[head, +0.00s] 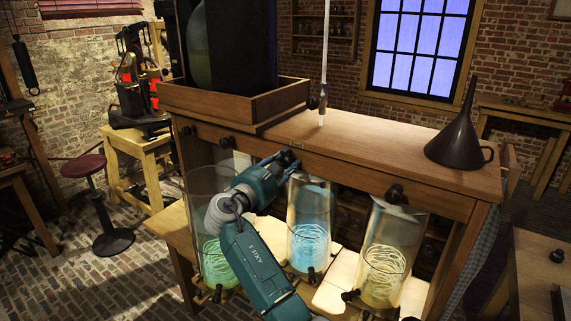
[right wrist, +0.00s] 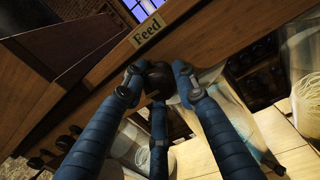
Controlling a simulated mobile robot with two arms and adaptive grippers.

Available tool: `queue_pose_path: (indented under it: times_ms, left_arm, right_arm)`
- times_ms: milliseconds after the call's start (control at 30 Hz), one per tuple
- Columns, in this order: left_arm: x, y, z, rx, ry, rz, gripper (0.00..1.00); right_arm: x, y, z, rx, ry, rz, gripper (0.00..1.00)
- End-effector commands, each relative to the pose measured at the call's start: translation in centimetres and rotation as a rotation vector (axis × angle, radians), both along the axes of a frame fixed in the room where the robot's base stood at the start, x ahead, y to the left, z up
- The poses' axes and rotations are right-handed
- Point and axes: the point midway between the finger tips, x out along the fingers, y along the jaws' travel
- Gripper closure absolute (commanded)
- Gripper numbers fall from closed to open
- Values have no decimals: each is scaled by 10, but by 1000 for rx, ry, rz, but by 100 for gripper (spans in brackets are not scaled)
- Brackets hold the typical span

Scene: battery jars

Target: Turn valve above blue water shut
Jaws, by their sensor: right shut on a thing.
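The blue-water jar (head: 309,243) is a clear cylinder with a pale coil inside, standing on the lower shelf under the bench's front edge. My right gripper (head: 289,158) is at the bench front, just above and left of this jar. In the right wrist view its fingers (right wrist: 157,82) are closed around a dark round valve knob (right wrist: 158,78) below a "Feed" label (right wrist: 147,30). My left gripper is not in view.
A green-water jar (head: 218,268) stands left, partly behind my right arm. A yellowish jar (head: 384,262) stands right, with another dark valve knob (head: 395,194) above it. A dark funnel (head: 461,140) and a wooden tray (head: 235,106) sit on the bench top (head: 370,140).

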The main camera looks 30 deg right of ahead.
Motion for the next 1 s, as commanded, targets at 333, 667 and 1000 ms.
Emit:
queue_pose_path:
  times_ms: [333,667,1000]
  left_arm:
    - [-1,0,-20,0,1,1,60]
    - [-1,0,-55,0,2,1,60]
    - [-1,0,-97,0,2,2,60]
  right_arm:
    - [0,0,-6,65,-146,-1,98]
    - [1,1,-9,181,-424,-1,98]
    - [1,1,-10,306,-722,-1,98]
